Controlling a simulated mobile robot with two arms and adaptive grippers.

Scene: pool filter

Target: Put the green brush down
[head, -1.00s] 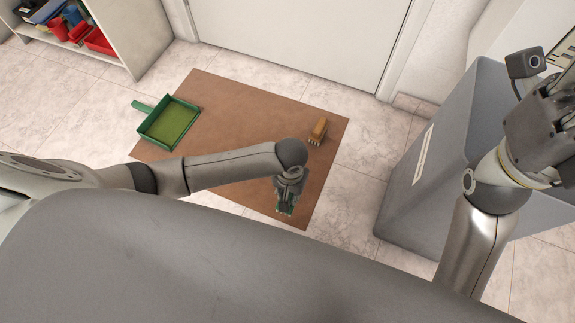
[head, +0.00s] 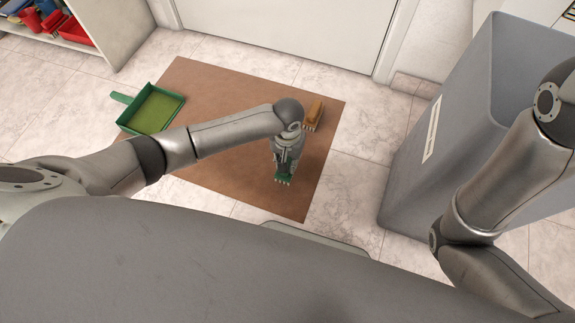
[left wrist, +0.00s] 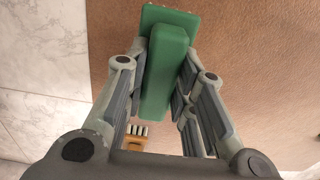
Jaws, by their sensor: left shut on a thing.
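My left gripper (head: 286,166) is shut on the green brush (head: 284,179), over the front right part of the brown mat (head: 235,150). In the left wrist view the green brush (left wrist: 168,70) sits between the two fingers (left wrist: 160,85), its handle toward the camera and its wide head at the far end. I cannot tell whether the brush touches the mat. My right gripper is out of view; only its arm shows at the right.
A wooden brush (head: 313,114) lies on the mat just behind my left gripper. A green dustpan (head: 152,109) is at the mat's left edge. A tall grey bin (head: 450,120) stands to the right. A shelf with red containers (head: 68,32) is at the back left.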

